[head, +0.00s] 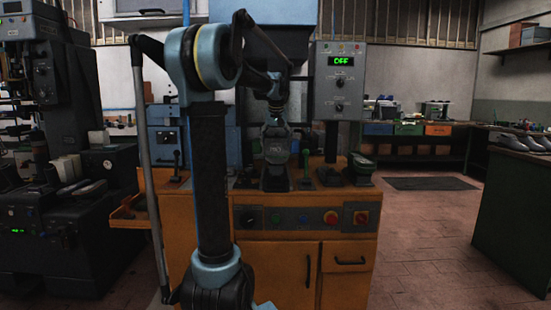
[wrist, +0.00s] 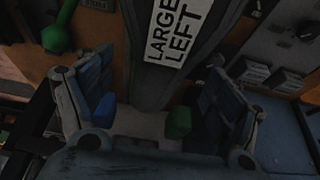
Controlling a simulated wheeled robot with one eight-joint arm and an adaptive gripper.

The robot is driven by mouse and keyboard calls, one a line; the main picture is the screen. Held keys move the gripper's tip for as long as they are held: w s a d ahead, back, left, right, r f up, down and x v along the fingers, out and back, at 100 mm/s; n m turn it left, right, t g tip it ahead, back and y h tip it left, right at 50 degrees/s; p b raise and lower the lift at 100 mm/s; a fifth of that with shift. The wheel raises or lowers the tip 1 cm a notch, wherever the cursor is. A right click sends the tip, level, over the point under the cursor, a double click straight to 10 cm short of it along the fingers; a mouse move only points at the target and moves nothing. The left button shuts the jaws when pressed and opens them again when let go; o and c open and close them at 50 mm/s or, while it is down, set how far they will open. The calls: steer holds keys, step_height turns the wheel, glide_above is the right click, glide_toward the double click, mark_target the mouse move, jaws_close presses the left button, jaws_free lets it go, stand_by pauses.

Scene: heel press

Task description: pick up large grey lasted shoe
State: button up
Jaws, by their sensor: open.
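My gripper (head: 276,140) is in front of the orange press cabinet, above its top, in the head view. In the wrist view its two fingers stand wide apart, and the gripper (wrist: 160,110) is open. A dark grey upright piece (wrist: 150,75) with a white "LARGE LEFT" label (wrist: 172,30) runs between the fingers; I cannot tell whether they touch it. I cannot tell whether this piece belongs to the press or to a shoe. Grey shoes (head: 513,142) lie on the green bench at the far right, well away from my gripper; their sizes cannot be told.
The orange cabinet (head: 290,268) has knobs and buttons on its front. A control box (head: 340,82) reading "OFF" stands above it. Green-handled levers (head: 305,160) stand on its top. The green bench (head: 512,215) is at right, with open floor (head: 430,235) between.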

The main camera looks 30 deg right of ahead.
mark_target(275, 147)
steer(key=shift+x, duration=2.25)
steer(key=shift+w, duration=0.1)
steer(key=shift+r, duration=0.1)
steer(key=c, duration=1.4)
